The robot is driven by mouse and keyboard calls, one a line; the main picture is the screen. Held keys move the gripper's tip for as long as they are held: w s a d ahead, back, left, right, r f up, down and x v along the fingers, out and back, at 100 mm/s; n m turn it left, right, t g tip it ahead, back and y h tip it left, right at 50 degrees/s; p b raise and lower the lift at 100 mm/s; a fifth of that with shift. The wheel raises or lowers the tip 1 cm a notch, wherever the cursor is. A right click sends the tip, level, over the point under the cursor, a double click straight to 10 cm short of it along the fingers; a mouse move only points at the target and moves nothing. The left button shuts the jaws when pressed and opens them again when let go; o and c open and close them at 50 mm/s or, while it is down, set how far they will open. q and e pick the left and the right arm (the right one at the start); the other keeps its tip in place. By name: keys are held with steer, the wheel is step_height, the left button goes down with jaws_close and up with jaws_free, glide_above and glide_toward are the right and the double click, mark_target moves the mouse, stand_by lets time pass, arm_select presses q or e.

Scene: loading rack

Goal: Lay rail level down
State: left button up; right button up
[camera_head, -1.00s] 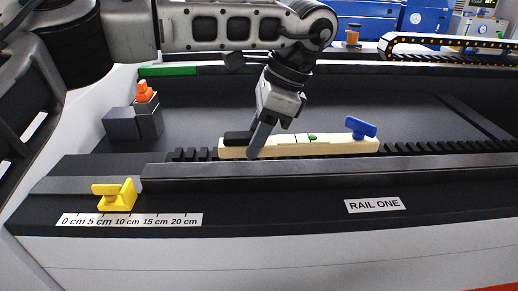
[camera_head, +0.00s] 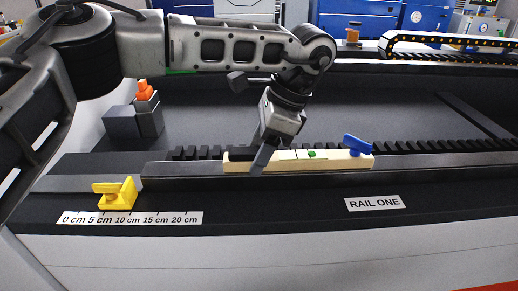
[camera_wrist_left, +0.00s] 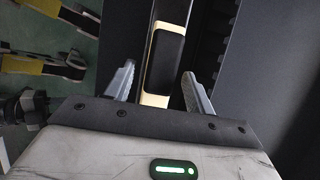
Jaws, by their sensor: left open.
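The cream rail level (camera_head: 335,163) has a black grip pad and a green vial. It lies lengthwise along the dark rail (camera_head: 430,165), apparently on its top, though contact underneath is hidden. A blue knob (camera_head: 357,146) shows at its right end. My left gripper (camera_head: 262,158) is over the level's left part, pointing down. In the left wrist view, the open fingers (camera_wrist_left: 159,88) stand on either side of the level (camera_wrist_left: 172,12) by its black pad (camera_wrist_left: 165,58), with gaps visible. My right gripper is not in view.
A yellow clamp (camera_head: 115,193) stands at the rail's left end by a centimetre scale (camera_head: 130,218). A black toothed strip (camera_head: 430,147) runs behind the rail. Grey blocks with an orange knob (camera_head: 146,90) stand at back left.

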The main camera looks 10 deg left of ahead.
mark_target(284, 156)
arm_select(q)
steer(key=v, duration=1.2)
steer(key=shift+p, duration=0.35)
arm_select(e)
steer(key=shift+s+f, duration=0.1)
arm_select(q)
steer(key=shift+f, duration=0.1)
